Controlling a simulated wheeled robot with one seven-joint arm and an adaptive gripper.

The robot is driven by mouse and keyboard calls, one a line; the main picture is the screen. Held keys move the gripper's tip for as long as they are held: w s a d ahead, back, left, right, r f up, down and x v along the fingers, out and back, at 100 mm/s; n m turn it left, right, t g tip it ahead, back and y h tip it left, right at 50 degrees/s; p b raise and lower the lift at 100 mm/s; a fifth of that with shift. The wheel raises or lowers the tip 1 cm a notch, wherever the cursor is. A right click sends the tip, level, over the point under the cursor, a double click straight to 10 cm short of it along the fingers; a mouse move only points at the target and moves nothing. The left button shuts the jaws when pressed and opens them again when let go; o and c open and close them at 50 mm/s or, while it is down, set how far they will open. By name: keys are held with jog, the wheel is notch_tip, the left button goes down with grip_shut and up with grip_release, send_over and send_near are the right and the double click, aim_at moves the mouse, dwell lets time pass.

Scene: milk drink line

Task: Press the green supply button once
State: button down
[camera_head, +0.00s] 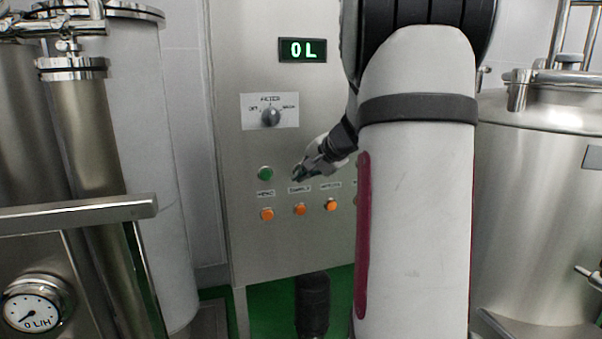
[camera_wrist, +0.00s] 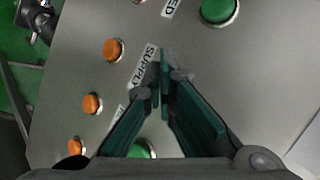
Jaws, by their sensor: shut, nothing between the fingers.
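My gripper (camera_head: 299,174) is shut and empty, its tips at the steel control panel. In the wrist view its teal fingers (camera_wrist: 163,78) meet beside the SUPPLY label (camera_wrist: 143,66). The green button paired with that label is not clearly visible; the fingers cover the area where it would sit. The SUPPLY row's orange button (camera_wrist: 113,50) shows, and also in the head view (camera_head: 300,209). I cannot tell whether the tips touch the panel or a button.
The green FEED button (camera_head: 265,173) is left of my gripper. Another green button (camera_wrist: 141,150) is partly hidden behind my fingers. A filter knob (camera_head: 271,117) and a display (camera_head: 302,50) reading 0 L are above. Steel tanks (camera_head: 540,190) flank the panel.

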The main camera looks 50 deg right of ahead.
jog(key=shift+w+d, duration=0.2)
jog(key=shift+w, duration=0.2)
dwell(0.5)
jog(key=shift+s, duration=0.2)
jog(key=shift+s+a, duration=0.45)
jog(key=shift+s, duration=0.1)
jog(key=shift+s+a+b, duration=0.15)
jog(key=shift+s+a, duration=0.3)
jog(key=shift+s, duration=0.25)
jog(key=shift+s+a+b, duration=0.15)
jog(key=shift+s+a, duration=0.25)
jog(key=shift+s, duration=0.35)
jog(key=shift+s+a+b, duration=0.15)
jog(key=shift+s+a, duration=0.3)
jog(key=shift+s, duration=0.25)
